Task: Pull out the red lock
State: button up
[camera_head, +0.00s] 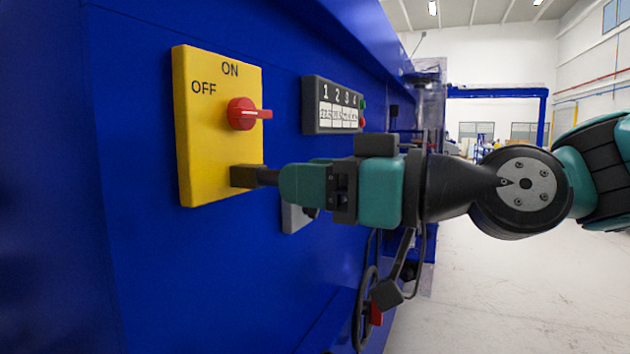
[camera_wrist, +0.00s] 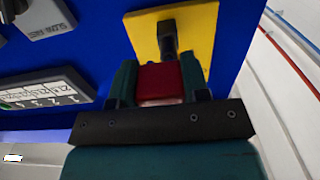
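The red lock (camera_wrist: 160,83) sits between the two teal fingers of my gripper (camera_head: 291,186) in the wrist view, with both fingers against its sides. In the head view the near finger hides the lock. A black block with a stub (camera_head: 246,177) sticks out of the lower right of the yellow panel (camera_head: 206,135). The stub reaches to my fingertips; it also shows above the lock in the wrist view (camera_wrist: 168,38). I cannot tell whether lock and stub are still joined. A red rotary switch (camera_head: 243,114) sits above, its handle pointing right.
The panel is on a large blue machine wall (camera_head: 130,250). A dark grey numbered box (camera_head: 331,105) is mounted right of the panel, just above my gripper. A grey fixture (camera_head: 294,217) is partly hidden behind my gripper. A handwheel (camera_head: 367,310) is lower right. Open floor (camera_head: 510,290) lies right.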

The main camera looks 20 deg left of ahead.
jog(key=shift+s+d+b, duration=0.15)
jog(key=shift+d+b, duration=0.75)
jog(key=shift+d, duration=0.6)
jog(key=shift+s+d+b, duration=0.1)
jog(key=shift+d+b, duration=0.75)
jog(key=shift+d, duration=0.6)
jog(key=shift+c, duration=0.2)
